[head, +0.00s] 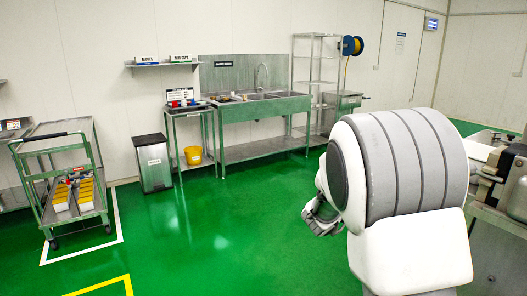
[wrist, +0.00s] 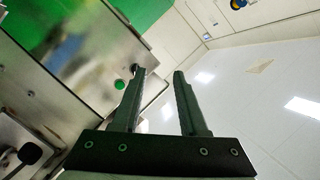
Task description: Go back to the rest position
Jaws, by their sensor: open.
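My gripper (wrist: 159,80) shows in the wrist view with its two dark fingers spread apart and nothing between them. Beyond the fingers are the pale ceiling and a metal surface. In the head view my white and grey arm fills the right foreground. The part of the gripper that shows there (head: 322,216) hangs over the green floor, partly hidden behind the arm.
A steel machine (head: 507,180) stands at the right edge beside my arm. A trolley (head: 62,178) with yellow-and-white items stands at the left. A grey bin (head: 153,162), a sink (head: 262,108) and a shelf rack line the back wall. The middle green floor (head: 215,235) is clear.

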